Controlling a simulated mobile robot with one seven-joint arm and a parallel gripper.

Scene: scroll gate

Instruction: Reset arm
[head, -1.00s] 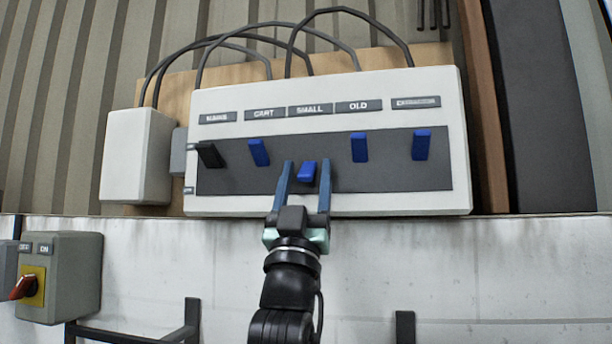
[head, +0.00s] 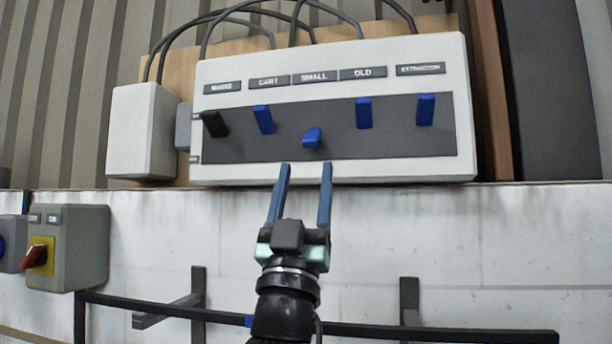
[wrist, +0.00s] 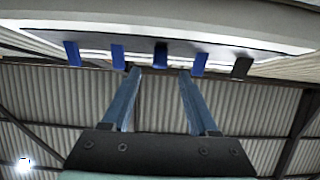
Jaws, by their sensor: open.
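The white control panel (head: 465,100) carries a dark strip with levers. The lever under SMALL (head: 312,137) is blue and sits lower than the others; it is above and between my fingertips, apart from them. The blue levers under CART (head: 263,119), OLD (head: 364,113) and EXTRACTION (head: 425,109) stand higher. The black lever (head: 214,123) is at the left.
A grey switch box (head: 80,245) with a red knob on a yellow plate is at the lower left. A dark rail (head: 420,332) on brackets crosses low in front of the white wall (head: 480,250). Black cables loop above the panel.

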